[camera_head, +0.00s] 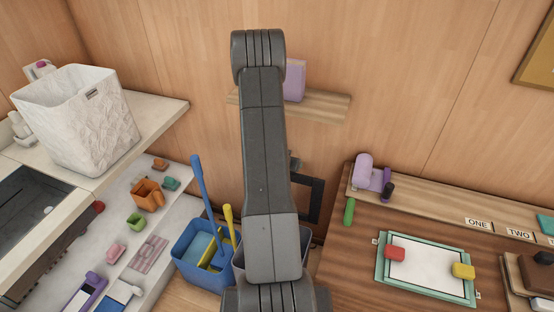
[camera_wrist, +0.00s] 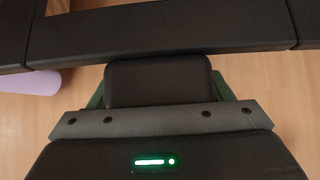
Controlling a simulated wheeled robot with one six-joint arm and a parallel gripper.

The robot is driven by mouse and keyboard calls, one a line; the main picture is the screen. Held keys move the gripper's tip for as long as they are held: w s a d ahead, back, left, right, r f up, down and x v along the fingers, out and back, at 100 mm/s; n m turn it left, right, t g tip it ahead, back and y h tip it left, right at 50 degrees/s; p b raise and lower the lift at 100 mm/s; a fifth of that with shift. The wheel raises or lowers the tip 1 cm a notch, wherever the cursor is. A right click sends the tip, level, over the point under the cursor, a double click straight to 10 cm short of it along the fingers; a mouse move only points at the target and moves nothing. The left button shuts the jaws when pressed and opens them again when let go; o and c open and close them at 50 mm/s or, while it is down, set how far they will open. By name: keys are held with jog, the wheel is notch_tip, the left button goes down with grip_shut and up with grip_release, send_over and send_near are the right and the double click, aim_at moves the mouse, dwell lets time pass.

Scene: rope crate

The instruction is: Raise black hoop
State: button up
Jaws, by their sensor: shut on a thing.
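The black hoop (camera_head: 317,198) is a dark square frame, partly hidden behind my arm in the head view. In the wrist view a straight bar of the hoop (camera_wrist: 165,32) runs across the top. My gripper (camera_wrist: 158,84) is shut on the hoop at a black block below that bar, with green finger parts showing at both sides. In the head view my arm hides most of the gripper. I cannot tell whether the hoop touches anything below.
A blue crate (camera_head: 185,262) with blue and yellow handled tools stands left of my arm. A workbench (camera_head: 345,275) with a green-edged board is at the right. A white basket (camera_head: 75,120) stands on the left counter. A wall shelf (camera_head: 325,105) is behind.

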jog(key=shift+w+d+f+g, duration=0.1)
jog(key=shift+w+f+g, duration=0.05)
jog(key=shift+f+g, duration=0.2)
jog(key=shift+f, duration=0.1)
jog(key=o, duration=1.2)
jog(key=shift+o, duration=0.9)
jog(key=shift+w, duration=0.1)
jog(key=shift+r, duration=0.2)
jog(key=p+v, duration=0.1)
jog(key=v, duration=1.2)
jog(key=shift+s, duration=0.4)
